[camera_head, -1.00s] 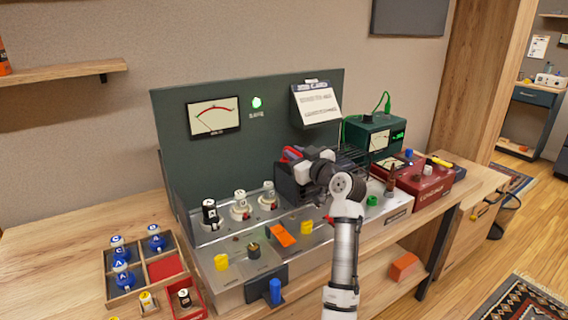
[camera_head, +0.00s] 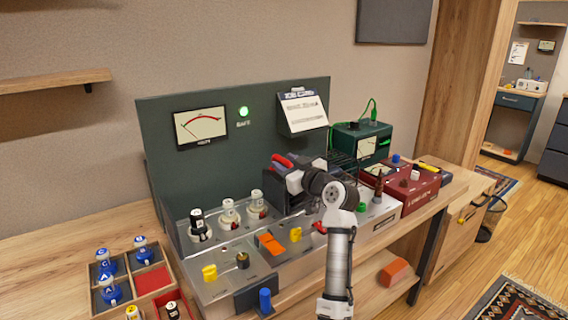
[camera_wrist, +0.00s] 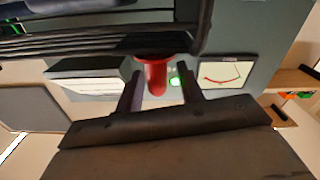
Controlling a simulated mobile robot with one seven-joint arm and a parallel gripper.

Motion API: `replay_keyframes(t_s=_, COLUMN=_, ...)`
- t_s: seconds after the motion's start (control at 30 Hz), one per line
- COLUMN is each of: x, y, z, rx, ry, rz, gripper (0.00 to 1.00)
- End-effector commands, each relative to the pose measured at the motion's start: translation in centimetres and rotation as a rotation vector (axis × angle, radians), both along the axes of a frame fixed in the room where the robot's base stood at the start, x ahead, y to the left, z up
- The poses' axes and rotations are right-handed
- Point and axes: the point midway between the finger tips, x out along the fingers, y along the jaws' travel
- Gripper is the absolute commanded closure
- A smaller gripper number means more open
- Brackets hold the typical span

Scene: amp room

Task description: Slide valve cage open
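In the wrist view the red handle (camera_wrist: 156,77) stands between the two dark fingers of my gripper (camera_wrist: 160,92), with a visible gap on each side. My gripper is open around the handle. Dark cage bars (camera_wrist: 90,45) cross the top of the wrist view. In the head view my wrist hides part of the cage and the fingertips cannot be made out.
White-topped valves (camera_head: 228,212) stand left of the cage. Yellow knobs (camera_head: 209,272) and an orange switch (camera_head: 269,243) are on the front panel. A green meter box (camera_head: 362,140) and a red box (camera_head: 412,188) stand to the right.

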Motion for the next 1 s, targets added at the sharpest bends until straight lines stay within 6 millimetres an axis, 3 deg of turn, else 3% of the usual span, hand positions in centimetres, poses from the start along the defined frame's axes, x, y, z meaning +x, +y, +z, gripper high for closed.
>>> replay_keyframes(t_s=0.3, x=-6.0, y=-4.2, z=-0.2, rx=-0.001, ry=-0.003, rz=-0.006, gripper=0.62)
replay_keyframes(t_s=0.5, x=-8.9, y=-6.1, z=-0.1, rx=-0.001, ry=-0.002, rz=-0.003, gripper=0.62)
replay_keyframes(t_s=0.7, x=-10.1, y=-6.9, z=-0.1, rx=-0.001, ry=-0.001, rz=-0.002, gripper=0.62)
replay_keyframes(t_s=1.0, x=-10.2, y=-7.0, z=0.0, rx=-0.001, ry=-0.001, rz=-0.001, gripper=0.62)
